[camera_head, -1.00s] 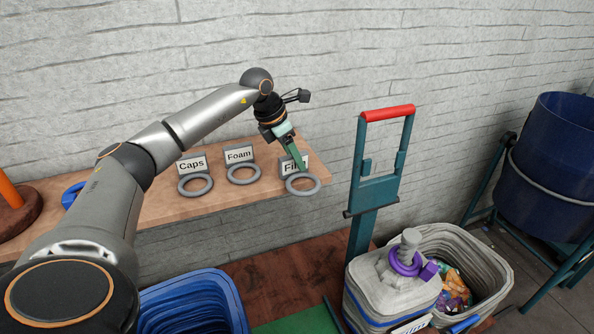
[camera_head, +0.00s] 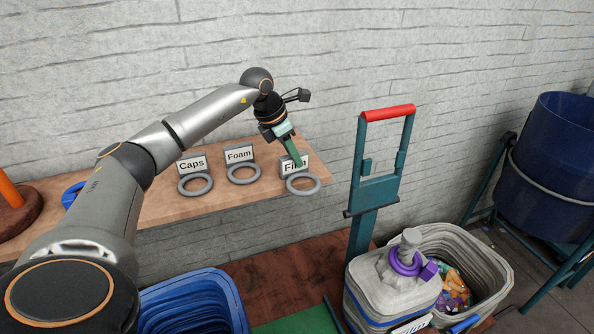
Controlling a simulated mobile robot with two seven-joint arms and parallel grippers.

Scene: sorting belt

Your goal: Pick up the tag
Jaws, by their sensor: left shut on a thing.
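Three tags with grey rings stand in a row on the wooden shelf: the Caps tag (camera_head: 192,164), the Foam tag (camera_head: 239,154) and a tag (camera_head: 288,166) whose lettering, starting "Fi", is partly covered by my gripper. My left gripper (camera_head: 297,161) reaches down from above to this rightmost tag, its green fingers shut at the tag's plate above the grey ring (camera_head: 303,184). The ring appears to rest on the shelf. My right gripper is not in view.
The wooden shelf (camera_head: 150,207) runs along the grey wall. A teal frame with a red handle (camera_head: 388,113) stands right of the gripper. Below are a blue crate (camera_head: 235,300), a grey bag with a purple ring (camera_head: 405,262) and an open bin (camera_head: 498,262).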

